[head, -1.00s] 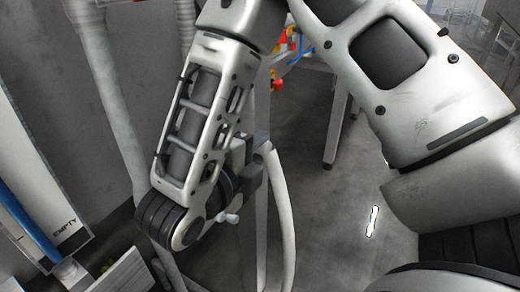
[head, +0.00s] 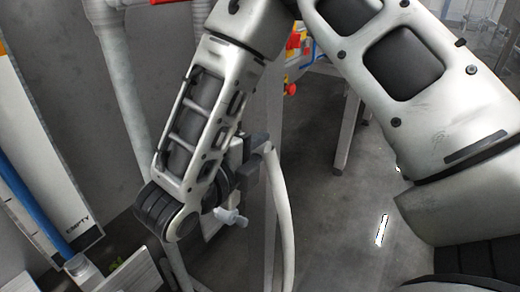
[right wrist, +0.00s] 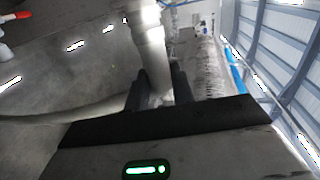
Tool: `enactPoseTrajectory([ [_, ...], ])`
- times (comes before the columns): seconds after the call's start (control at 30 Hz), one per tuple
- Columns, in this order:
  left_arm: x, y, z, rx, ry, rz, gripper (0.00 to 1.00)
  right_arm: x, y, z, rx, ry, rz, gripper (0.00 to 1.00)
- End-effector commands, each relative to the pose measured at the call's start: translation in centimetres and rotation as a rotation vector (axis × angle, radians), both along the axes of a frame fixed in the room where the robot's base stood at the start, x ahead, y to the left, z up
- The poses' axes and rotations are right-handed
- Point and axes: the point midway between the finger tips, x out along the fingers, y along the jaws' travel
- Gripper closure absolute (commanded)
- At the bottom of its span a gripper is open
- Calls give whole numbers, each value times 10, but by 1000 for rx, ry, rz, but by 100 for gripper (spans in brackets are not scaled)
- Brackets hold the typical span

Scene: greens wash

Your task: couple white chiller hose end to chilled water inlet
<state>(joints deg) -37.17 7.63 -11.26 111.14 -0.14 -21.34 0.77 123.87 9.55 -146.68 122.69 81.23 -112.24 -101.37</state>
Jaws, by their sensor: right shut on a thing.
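My right gripper (head: 258,160) is shut on the white chiller hose (head: 284,225), near its upper end. The hose curves down from the fingers toward the bottom of the head view. In the right wrist view, the dark fingers (right wrist: 160,92) close around a pale piece, and the hose (right wrist: 55,119) runs off to the left. The hose tip is partly hidden by the fingers. A small pale fitting (head: 232,216) shows beside my right wrist; I cannot tell whether it is the chilled water inlet. My left gripper is not in view.
A thick grey-white pipe (head: 122,90) stands at the left by the wall. A table leg (head: 347,135) stands behind my arm. The floor (head: 335,235) right of the hose looks clear.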

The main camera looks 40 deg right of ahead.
Motion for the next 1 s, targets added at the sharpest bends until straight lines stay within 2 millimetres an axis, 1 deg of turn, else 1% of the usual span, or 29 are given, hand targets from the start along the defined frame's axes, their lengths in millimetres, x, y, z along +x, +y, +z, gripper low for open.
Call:
enactPoseTrajectory([
  [0.4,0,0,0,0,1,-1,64,10,3,1,-1,-5,1,100],
  [0.43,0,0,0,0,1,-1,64,10,3,1,-1,-5,1,73],
  [0.47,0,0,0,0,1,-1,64,10,3,1,-1,-5,1,65],
  [0.5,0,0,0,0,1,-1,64,10,3,1,-1,-5,1,54],
  [0.53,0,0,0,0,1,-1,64,10,3,1,0,-3,2,51],
  [0.83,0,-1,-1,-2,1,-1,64,8,5,0,1,0,1,51],
  [0.93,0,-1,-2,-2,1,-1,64,6,12,0,2,0,2,51],
  [1.0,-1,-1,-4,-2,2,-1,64,3,22,2,1,-1,4,51],
])
